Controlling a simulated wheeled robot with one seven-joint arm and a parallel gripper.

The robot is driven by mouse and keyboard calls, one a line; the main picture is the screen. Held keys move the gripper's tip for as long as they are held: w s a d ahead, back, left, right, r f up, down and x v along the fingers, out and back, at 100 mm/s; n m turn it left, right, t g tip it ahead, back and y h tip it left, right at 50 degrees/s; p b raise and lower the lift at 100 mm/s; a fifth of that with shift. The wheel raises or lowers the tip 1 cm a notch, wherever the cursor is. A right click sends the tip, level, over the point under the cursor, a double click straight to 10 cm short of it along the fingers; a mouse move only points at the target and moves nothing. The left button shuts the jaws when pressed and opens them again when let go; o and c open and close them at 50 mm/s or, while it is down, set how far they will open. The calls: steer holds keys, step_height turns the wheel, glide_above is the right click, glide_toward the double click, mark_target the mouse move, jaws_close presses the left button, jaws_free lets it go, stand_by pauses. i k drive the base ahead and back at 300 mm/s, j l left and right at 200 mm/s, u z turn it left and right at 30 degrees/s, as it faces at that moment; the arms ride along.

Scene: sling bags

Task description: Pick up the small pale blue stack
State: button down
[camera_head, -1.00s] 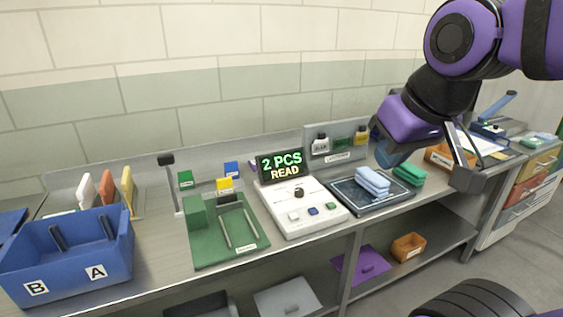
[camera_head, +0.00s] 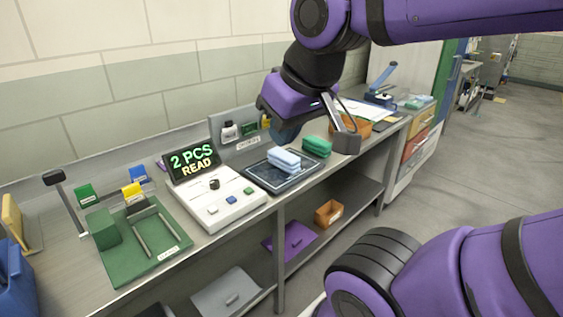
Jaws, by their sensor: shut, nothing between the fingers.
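The small pale blue stack (camera_head: 284,159) lies on a dark square pad (camera_head: 257,176) on the bench, in the middle of the head view. It looks like folded pieces laid one on another. A green stack (camera_head: 317,146) lies just to its right. My gripper (camera_head: 344,139) hangs above the bench to the right of both stacks, apart from the pale blue one. It is shut and empty. Part of its far side is hidden behind the wrist.
A white reader (camera_head: 222,205) with a "2 PCS READ" display (camera_head: 192,161) stands left of the pad. A green fixture (camera_head: 118,257) is farther left. An orange bin (camera_head: 364,128) stands behind my gripper. A low shelf holds a purple sheet (camera_head: 281,242) and an orange box (camera_head: 328,213).

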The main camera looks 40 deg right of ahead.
mark_target(286, 161)
steer(key=i+l+z, duration=1.05)
steer(key=k, duration=0.05)
